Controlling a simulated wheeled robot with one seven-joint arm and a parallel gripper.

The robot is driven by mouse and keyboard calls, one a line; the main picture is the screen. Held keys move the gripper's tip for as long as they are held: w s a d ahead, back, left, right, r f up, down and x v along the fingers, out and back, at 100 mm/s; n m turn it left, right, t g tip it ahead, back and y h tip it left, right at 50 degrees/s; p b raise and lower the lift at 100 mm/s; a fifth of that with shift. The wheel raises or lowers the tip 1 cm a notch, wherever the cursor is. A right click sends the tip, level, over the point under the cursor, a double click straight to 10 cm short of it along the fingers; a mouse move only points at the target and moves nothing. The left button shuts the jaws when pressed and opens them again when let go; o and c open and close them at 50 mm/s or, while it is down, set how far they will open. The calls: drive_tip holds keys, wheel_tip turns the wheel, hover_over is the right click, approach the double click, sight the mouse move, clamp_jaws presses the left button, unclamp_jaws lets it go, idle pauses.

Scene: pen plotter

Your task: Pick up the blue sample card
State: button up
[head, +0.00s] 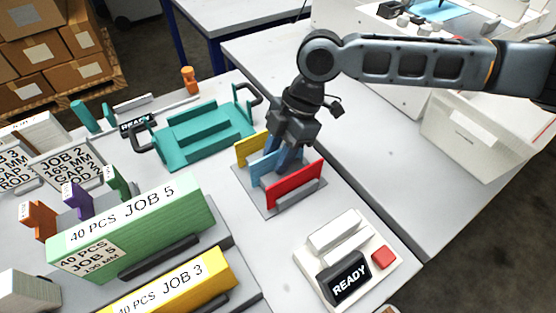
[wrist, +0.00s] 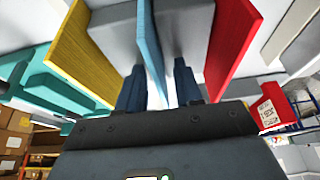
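The blue sample card (head: 263,167) stands upright in a grey holder (head: 247,187), between a yellow card (head: 250,148) and a red card (head: 296,186). My gripper (head: 280,165) reaches down at the holder from above. In the wrist view, my two fingers (wrist: 158,82) are apart, and the blue card (wrist: 149,40) runs between them. A gap shows between the card and the right finger; the left finger is close to the card, and I cannot tell if it touches. In the head view, my gripper and the red card hide part of the blue card.
A teal tray with dark handles (head: 204,142) lies left of the holder. A white box with a READY display (head: 345,283) and red button (head: 384,258) stands at front right. Green (head: 130,225) and yellow (head: 185,285) job blocks lie at front left.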

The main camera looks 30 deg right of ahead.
drive_tip(key=shift+f, duration=0.15)
drive_tip(key=shift+c, duration=0.2)
clamp_jaws()
idle(0.3)
